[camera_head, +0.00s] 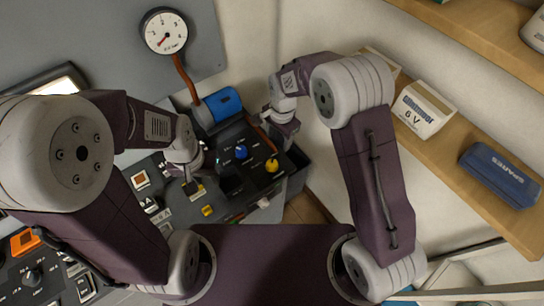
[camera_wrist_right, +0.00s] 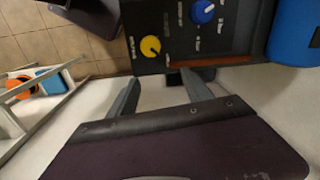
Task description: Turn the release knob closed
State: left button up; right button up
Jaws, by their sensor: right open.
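A dark control panel (camera_head: 258,190) carries a blue knob (camera_head: 241,152) and a yellow knob (camera_head: 272,165). The yellow knob (camera_wrist_right: 150,46) and the blue knob (camera_wrist_right: 203,12) also show in the right wrist view. I cannot read which is labelled release. My right gripper (camera_wrist_right: 160,78) is open and empty, its fingers apart below the panel's edge, not touching either knob. In the head view my right gripper (camera_head: 283,130) is right of the blue knob and above the yellow one. My left gripper (camera_head: 191,184) hangs over the panel's left part; its jaws are too small to judge.
A blue cylinder (camera_head: 224,103) sits at the panel's back, near a pressure gauge (camera_head: 165,33) with a brown pipe. A wooden shelf at right holds a white box (camera_head: 424,109) and a blue case (camera_head: 499,176). Other switch panels lie at left. A pale wall stands behind my right arm.

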aim_at(272, 163)
jog(key=shift+n+g, duration=0.3)
jog(key=shift+n, duration=0.1)
jog(key=f, duration=0.3)
jog(key=s+a+f+p, duration=0.1)
jog(key=f, duration=0.3)
jog(key=s+a+f+p, duration=0.1)
jog(key=f, duration=0.2)
jog(key=shift+s+f, duration=0.15)
jog(key=shift+s, duration=0.05)
jog(key=shift+f, duration=0.3)
jog(key=shift+c, duration=0.3)
grip_shut()
